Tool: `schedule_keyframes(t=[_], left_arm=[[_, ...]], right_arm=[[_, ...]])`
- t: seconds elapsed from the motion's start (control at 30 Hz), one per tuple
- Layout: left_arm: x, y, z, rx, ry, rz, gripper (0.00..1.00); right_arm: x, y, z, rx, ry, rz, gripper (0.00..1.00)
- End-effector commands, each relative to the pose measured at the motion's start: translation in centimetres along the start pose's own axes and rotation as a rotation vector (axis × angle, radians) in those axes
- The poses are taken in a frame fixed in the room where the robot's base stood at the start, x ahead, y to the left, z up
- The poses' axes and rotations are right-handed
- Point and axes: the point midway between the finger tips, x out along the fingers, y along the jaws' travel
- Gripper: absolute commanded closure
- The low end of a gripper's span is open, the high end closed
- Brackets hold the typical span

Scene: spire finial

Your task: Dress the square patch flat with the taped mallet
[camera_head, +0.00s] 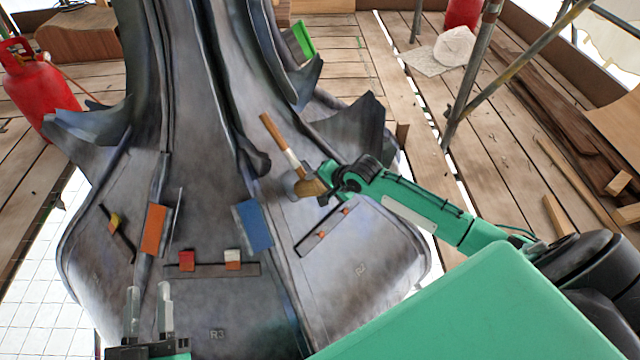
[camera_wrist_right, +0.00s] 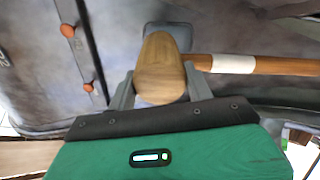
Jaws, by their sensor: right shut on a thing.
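My right gripper (camera_head: 325,183) is shut on the taped mallet. In the right wrist view its fingers (camera_wrist_right: 160,92) flank the wooden head (camera_wrist_right: 158,62). The mallet's brown handle with a white tape band (camera_head: 291,158) points up and left in the head view. A grey, rounded-square piece (camera_wrist_right: 177,36) shows just beyond the head; I cannot tell whether it is the mallet's face or the square patch. I cannot pick out the patch for certain elsewhere. My left gripper (camera_head: 149,305) is open and empty at the lower left, above the grey metal spire panels (camera_head: 220,325).
An orange block (camera_head: 154,229), a blue block (camera_head: 254,226) and a strip with red and white blocks (camera_head: 212,269) sit on the panels. A dark strip with orange knobs (camera_head: 322,238) lies below my right gripper. A red gas cylinder (camera_head: 40,85) stands at the left.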

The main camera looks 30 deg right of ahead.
Motion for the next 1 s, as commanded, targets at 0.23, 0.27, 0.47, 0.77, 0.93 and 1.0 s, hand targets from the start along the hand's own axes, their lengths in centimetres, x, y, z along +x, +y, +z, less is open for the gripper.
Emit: schedule_keyframes(t=[0.23,0.27,0.47,0.77,0.93,1.0], left_arm=[[0.0,0.0,0.0,0.0,0.003,0.0,0.64],[0.0,0.0,0.0,0.0,0.003,0.0,0.64],[-0.1,-0.1,0.3,0.0,0.003,0.0,0.64],[-0.1,-0.1,0.3,0.0,0.003,0.0,0.64],[-0.1,-0.1,0.3,0.0,0.003,0.0,0.64],[-0.1,-0.1,0.3,0.0,0.003,0.0,0.64]], right_arm=[[0.4,-0.2,0.0,0.001,0.001,-0.004,0.76],[0.7,-0.2,0.0,0.002,0.0,-0.005,0.76],[3.2,-0.2,0.0,0.003,0.0,-0.005,0.76],[4.1,-0.2,0.0,0.0,0.001,-0.004,0.8],[4.1,-0.2,0.0,0.0,0.001,-0.004,0.8],[4.1,-0.2,0.0,0.0,0.001,-0.004,0.8]])
